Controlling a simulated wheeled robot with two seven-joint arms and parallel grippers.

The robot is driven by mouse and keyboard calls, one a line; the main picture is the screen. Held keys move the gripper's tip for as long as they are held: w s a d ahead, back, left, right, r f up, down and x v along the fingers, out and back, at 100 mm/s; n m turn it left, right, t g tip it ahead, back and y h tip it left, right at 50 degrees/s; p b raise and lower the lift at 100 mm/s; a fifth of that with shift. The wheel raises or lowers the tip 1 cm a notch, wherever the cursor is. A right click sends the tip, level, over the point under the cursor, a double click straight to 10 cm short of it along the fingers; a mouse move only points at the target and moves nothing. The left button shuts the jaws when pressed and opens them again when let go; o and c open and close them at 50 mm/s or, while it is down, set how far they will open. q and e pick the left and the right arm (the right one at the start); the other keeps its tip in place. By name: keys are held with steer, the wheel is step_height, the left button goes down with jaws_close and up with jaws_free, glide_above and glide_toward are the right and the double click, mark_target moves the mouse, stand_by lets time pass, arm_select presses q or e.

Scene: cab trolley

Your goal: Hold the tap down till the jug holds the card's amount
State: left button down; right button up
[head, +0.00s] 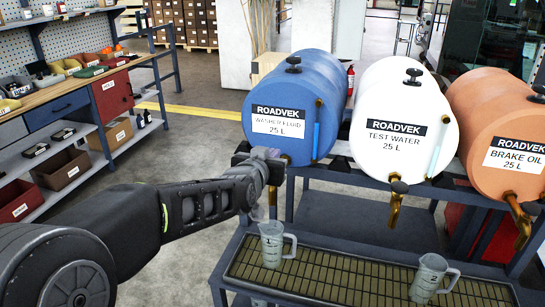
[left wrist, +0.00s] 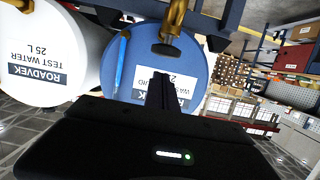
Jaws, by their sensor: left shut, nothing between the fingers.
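The blue washer fluid drum (head: 290,105) lies on the trolley, with a sight tube on its front. My left gripper (head: 262,165) is shut and empty in front of the drum's lower front, hiding much of its tap. In the left wrist view the brass tap (left wrist: 176,20) has a dark handle (left wrist: 165,50), just beyond my shut fingers (left wrist: 160,88); I cannot tell whether they touch. A clear jug marked 1 (head: 272,245) stands upright on the grating below this tap. Its liquid level is not readable. A jug marked 2 (head: 428,278) stands further right. No amount card is discernible. My right gripper is not in view.
The white test water drum (head: 395,110) and orange brake oil drum (head: 495,120) lie to the right, with brass taps (head: 397,203) (head: 520,218) jutting forward. The drip grating (head: 345,275) has free room between the jugs. A workbench (head: 75,85) stands at left.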

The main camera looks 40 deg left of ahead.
arm_select(q)
steer(key=shift+f, duration=0.95)
